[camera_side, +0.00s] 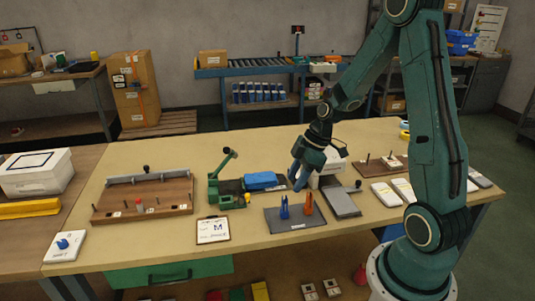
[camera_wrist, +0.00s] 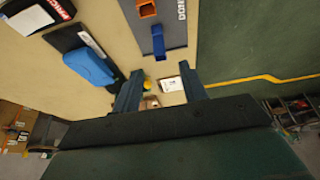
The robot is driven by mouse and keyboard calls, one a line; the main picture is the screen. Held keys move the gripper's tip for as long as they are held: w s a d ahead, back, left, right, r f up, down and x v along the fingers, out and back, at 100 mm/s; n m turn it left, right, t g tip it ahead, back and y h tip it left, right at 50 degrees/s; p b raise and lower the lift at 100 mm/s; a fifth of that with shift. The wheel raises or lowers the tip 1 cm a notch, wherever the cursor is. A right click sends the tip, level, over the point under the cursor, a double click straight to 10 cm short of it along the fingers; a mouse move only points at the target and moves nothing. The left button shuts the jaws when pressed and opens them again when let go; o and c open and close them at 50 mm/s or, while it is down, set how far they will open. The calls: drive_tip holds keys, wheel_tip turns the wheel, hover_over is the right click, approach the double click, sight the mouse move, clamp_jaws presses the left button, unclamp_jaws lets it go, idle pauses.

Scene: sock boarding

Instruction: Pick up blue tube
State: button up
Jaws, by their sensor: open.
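The blue tube (camera_side: 284,208) stands upright on a dark grey mat (camera_side: 298,225), left of an orange tube (camera_side: 309,203). In the wrist view the blue tube (camera_wrist: 158,42) is ahead of the gap between my fingers, near the end of the grey mat (camera_wrist: 177,22), with the orange tube (camera_wrist: 147,9) beyond it. My gripper (camera_side: 299,176) hangs above the table behind the tubes. In the wrist view my gripper (camera_wrist: 162,88) is open, with nothing held between its fingers.
A blue folded piece (camera_side: 262,181) lies on a dark plate beside a green device (camera_side: 226,190). A grey slab (camera_side: 341,202) lies right of the mat. A clipboard (camera_side: 213,230) and a wooden board (camera_side: 143,199) are left. The table between them is clear.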

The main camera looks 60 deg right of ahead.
sight(286, 197)
drive_tip(key=shift+x, duration=1.6)
drive_tip(key=shift+x, duration=2.55)
clamp_jaws()
